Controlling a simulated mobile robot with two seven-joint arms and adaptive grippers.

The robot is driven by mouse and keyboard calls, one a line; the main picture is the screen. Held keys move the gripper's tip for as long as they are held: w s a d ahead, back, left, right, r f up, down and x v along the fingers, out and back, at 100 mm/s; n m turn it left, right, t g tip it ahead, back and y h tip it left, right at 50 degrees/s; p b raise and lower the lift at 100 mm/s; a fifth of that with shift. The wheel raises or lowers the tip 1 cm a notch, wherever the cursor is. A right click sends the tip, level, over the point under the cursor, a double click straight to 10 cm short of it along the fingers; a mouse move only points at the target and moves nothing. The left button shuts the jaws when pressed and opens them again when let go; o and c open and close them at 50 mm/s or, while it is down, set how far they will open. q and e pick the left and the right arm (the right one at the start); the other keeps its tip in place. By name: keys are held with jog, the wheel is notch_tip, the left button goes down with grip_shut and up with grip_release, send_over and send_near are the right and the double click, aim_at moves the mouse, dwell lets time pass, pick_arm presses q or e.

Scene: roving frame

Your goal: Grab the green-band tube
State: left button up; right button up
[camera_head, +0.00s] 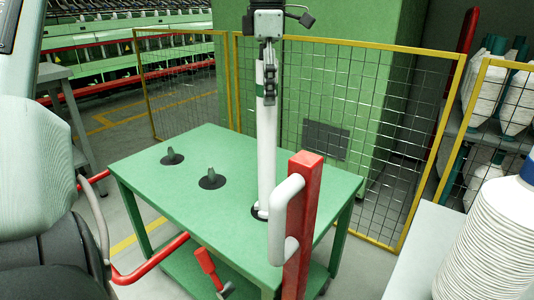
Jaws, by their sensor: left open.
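The tube (266,150) is tall, slim and white, with green near its top. It stands upright at the right of the green table (232,156), its foot on a dark round base. My left gripper (269,92) is at the tube's top, its dark fingers pointing down. It is open; a finger overlaps the upper tube and partly hides the green band. I cannot tell whether the fingers touch the tube. My right gripper is not in view.
Two empty dark pegs (212,179) (172,157) stand on the table. A red post (303,225) with a white handle rises in front of it. Yellow-framed mesh fencing (340,95) closes the back. A white ribbed cone (490,245) stands at right.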

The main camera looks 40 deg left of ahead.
pick_arm(q)
jog(key=shift+f, duration=0.15)
grip_shut()
dwell(0.4)
